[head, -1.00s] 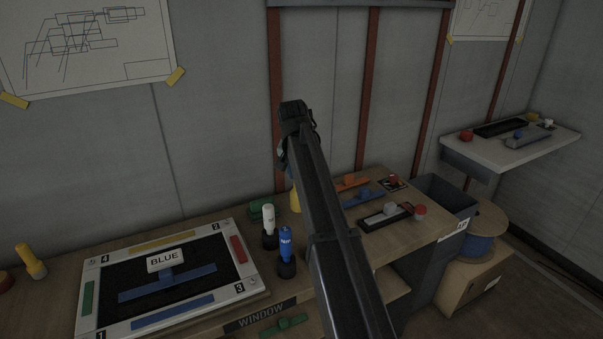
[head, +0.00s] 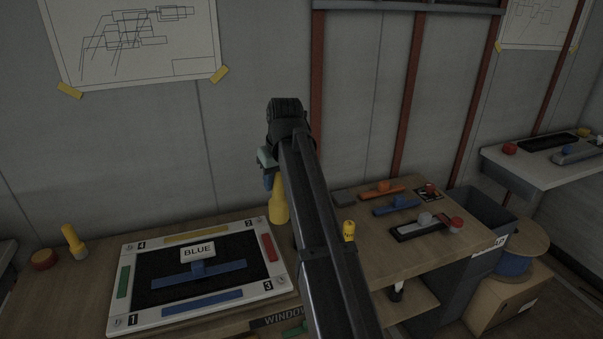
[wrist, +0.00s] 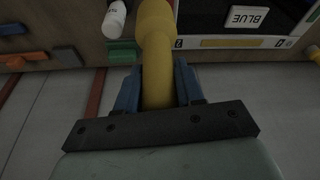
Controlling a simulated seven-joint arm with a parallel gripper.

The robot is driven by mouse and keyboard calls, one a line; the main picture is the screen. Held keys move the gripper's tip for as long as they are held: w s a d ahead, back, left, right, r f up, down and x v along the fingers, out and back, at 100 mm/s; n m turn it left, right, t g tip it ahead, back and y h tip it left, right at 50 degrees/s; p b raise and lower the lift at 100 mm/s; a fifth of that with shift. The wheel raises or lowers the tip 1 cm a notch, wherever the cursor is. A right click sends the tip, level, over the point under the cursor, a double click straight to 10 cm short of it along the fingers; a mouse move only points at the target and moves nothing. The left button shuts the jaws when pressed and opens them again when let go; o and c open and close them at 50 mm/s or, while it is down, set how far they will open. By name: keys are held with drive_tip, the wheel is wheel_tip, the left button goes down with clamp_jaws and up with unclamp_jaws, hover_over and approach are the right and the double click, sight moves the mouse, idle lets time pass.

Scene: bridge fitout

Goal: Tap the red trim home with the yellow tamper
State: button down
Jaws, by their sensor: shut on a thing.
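The red trim (head: 268,247) is a short red strip on the right side of the pale frame (head: 120,328), by the corners marked 2 and 3. I cannot tell how deep it sits. The yellow tamper (head: 278,206) stands upright behind the frame's right back corner, partly hidden by my arm. My gripper (head: 269,182) is at its upper part. In the wrist view, the blue fingers of my gripper (wrist: 157,88) are shut on both sides of the yellow tamper (wrist: 157,58). Whether its base touches the bench is unclear.
The frame also carries green, yellow and blue strips and a BLUE sign (head: 198,251). A white bottle (wrist: 115,19) is near the tamper. Orange (head: 382,190) and blue (head: 396,206) pieces lie right.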

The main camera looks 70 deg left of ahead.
sight(278, 207)
drive_tip(key=shift+s+a+f+n, duration=0.15)
drive_tip(key=shift+s+a+f, duration=0.05)
drive_tip(key=shift+s, duration=0.35)
drive_tip(key=shift+s+a+f+n, duration=0.2)
drive_tip(key=shift+s+a+f, duration=0.05)
drive_tip(key=shift+s, duration=0.3)
drive_tip(key=shift+s+a+f+n, duration=0.15)
drive_tip(key=shift+s+a+f, duration=0.05)
drive_tip(key=shift+s, duration=0.35)
drive_tip(key=shift+f, duration=0.1)
drive_tip(key=shift+f, duration=1.9)
wheel_tip(278, 207, down, 6)
drive_tip(key=shift+r, duration=2.4)
